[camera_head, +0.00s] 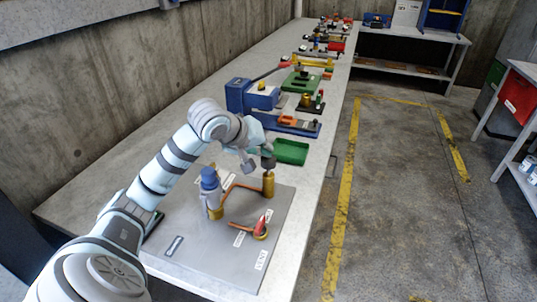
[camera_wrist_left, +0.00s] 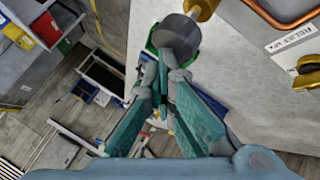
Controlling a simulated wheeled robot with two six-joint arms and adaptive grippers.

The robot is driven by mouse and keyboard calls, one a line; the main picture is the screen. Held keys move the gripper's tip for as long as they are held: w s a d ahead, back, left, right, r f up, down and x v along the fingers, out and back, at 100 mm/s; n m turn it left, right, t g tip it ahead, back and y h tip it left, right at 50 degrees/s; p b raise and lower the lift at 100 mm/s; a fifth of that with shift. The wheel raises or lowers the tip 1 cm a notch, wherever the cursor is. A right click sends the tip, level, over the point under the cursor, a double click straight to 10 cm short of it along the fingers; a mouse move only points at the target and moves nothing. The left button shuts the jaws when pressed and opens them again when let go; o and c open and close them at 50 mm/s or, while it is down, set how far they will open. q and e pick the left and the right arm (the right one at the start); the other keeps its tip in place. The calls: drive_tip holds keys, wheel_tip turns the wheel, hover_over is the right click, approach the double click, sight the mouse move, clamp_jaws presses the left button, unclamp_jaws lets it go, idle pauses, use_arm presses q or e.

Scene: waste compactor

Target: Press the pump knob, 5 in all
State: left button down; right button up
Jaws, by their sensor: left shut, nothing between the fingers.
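The pump knob (camera_head: 268,162) is a dark grey cap on top of a brass cylinder (camera_head: 268,184), which stands upright on a grey plate (camera_head: 215,255). My left gripper (camera_head: 262,150) is shut and empty, right at the top of the knob. In the left wrist view, the round grey knob (camera_wrist_left: 177,36) lies just beyond the closed teal fingertips (camera_wrist_left: 165,75). I cannot tell whether they touch. Part of the brass cylinder (camera_wrist_left: 203,8) shows beside the knob at the top edge. My right gripper is not in view.
A blue-capped cylinder (camera_head: 210,182), copper pipe and a red-handled valve (camera_head: 262,227) share the plate. A green tray (camera_head: 291,152) and a blue machine (camera_head: 240,97) stand behind. Several other items line the bench farther back. A concrete wall is at left; open floor is at right.

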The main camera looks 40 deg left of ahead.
use_arm(q)
drive_tip(key=shift+f+b, duration=0.8)
drive_tip(key=shift+f, duration=0.2)
idle(0.5)
drive_tip(key=shift+w+r+p, duration=0.1)
drive_tip(key=shift+r+p, duration=1.85)
drive_tip(key=shift+r, duration=0.4)
wheel_tip(320, 180, up, 5)
drive_tip(key=p, duration=0.4)
idle(0.9)
